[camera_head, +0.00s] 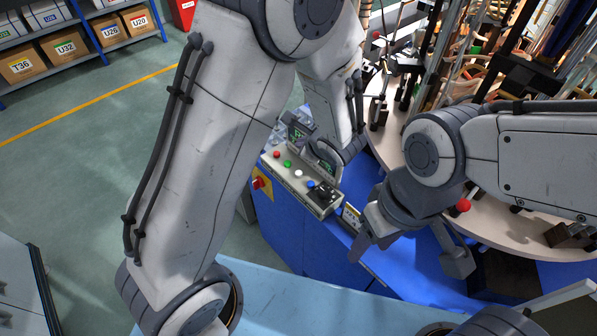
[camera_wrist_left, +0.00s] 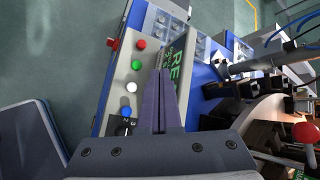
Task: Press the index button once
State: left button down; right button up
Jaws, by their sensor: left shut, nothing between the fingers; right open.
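A grey control panel (camera_head: 295,180) carries a row of buttons: red (camera_head: 277,155), green (camera_head: 287,163), white (camera_head: 298,173) and blue (camera_head: 311,184), with a black selector at its near end. Its labels are too small to read, so I cannot tell which is the index button. The wrist view shows the red (camera_wrist_left: 141,44), green (camera_wrist_left: 136,65), white (camera_wrist_left: 131,87) and blue (camera_wrist_left: 126,112) buttons left of my left gripper (camera_wrist_left: 162,74). That gripper is shut, empty and over the panel's screen side. My right gripper (camera_head: 410,252) is open and empty right of the panel.
A screen with green lettering (camera_wrist_left: 177,60) stands beside the buttons, partly behind the left fingers. A red switch on yellow (camera_head: 260,183) sits on the blue cabinet's side. A round table (camera_head: 490,225) with fixtures and a red ball knob (camera_head: 463,205) lies to the right.

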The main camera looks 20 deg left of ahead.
pick_arm(q)
jog(key=b, duration=0.6)
send_over(299, 174)
jog(key=f, duration=0.7)
jog(key=shift+s+d+f, duration=0.15)
jog(key=shift+d+f, duration=0.25)
jog(key=shift+f+b, duration=0.45)
jog(key=shift+f, duration=0.05)
dwell(0.9)
jog(key=shift+f+b, duration=0.4)
jog(key=shift+b, duration=0.3)
